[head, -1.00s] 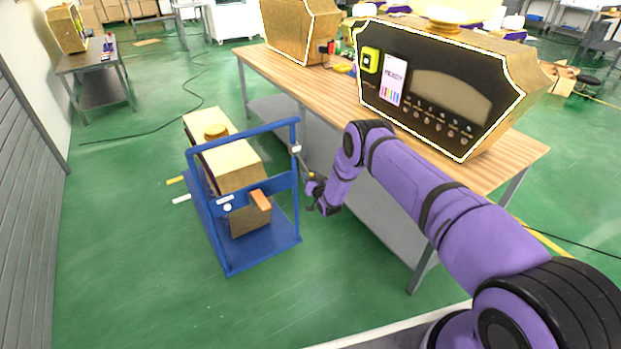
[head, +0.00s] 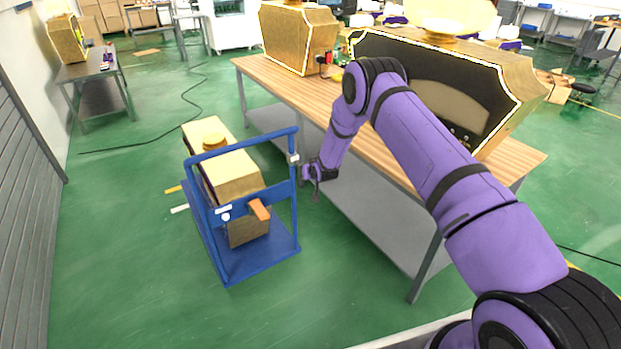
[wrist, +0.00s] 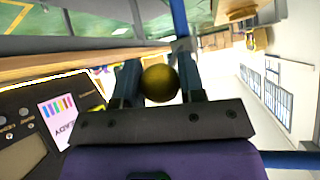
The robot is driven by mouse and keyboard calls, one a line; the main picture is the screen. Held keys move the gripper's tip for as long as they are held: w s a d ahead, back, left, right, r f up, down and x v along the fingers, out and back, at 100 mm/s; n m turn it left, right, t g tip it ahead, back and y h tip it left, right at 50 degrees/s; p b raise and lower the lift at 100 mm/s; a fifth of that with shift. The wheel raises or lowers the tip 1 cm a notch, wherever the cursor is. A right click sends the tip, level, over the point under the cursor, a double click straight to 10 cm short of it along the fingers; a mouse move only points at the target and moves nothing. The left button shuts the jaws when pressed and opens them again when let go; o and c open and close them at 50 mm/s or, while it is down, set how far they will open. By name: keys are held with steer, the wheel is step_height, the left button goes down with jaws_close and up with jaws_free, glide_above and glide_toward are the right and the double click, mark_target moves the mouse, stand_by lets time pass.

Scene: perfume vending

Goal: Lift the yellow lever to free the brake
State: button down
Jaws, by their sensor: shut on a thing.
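The yellow lever's round knob (wrist: 160,83) sits between the two fingers of my gripper (wrist: 160,80) in the wrist view. My gripper is shut on it. The lever's stem is hidden behind the knob. In the head view my gripper (head: 311,182) is at the right side of the blue cart (head: 297,205), close to its right upright post. The knob cannot be made out there. The cart carries a gold box (head: 237,172) and has an orange block (head: 259,210) on its near crossbar.
A wooden-topped table (head: 285,88) stands right of the cart, with a grey lower shelf (head: 365,215). A large black-and-gold machine (head: 510,80) and a smaller gold one (head: 290,35) stand on it. Green floor (head: 120,240) left of the cart is clear.

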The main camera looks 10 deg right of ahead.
steer(key=shift+w+a+r, duration=0.1)
steer(key=shift+w+r, duration=0.15)
steer(key=shift+r, duration=0.6)
steer(key=c, duration=0.7)
jaws_free()
steer(key=shift+s, duration=0.15)
steer(key=v, duration=1)
steer(key=shift+s+r, duration=0.15)
steer(key=shift+s, duration=0.05)
steer(key=shift+r, duration=0.1)
